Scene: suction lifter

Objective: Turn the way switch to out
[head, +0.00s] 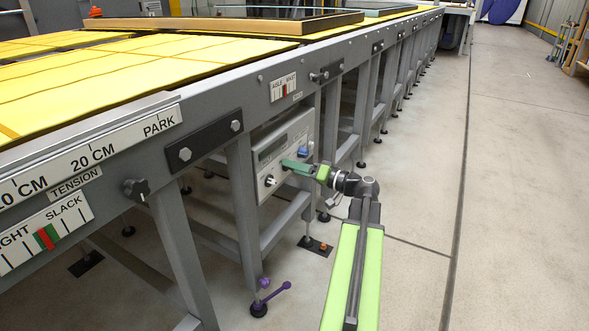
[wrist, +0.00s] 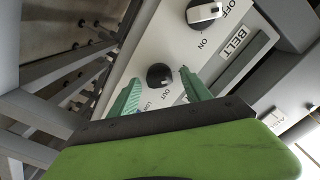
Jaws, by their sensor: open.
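The way switch looks to be the small black round knob (wrist: 160,76) on the pale control panel (wrist: 150,45) in the wrist view. The word OUT is printed below it, with a second, hardly readable word lower left. A light mark shows on the knob's lower side; which word it points at I cannot tell. My gripper (wrist: 158,82) is open, its green fingers to either side of the knob in the picture. Contact and depth are unclear. In the head view my gripper (head: 286,164) is in front of the control panel (head: 272,146) and hides part of it.
A second knob (wrist: 205,12) with a white bar, marked OFF, ON and BELT, sits up and right. The grey table frame (head: 240,175) and its legs surround the panel. A purple pedal-like lever (head: 274,293) stands low near a leg. The floor to the right is clear.

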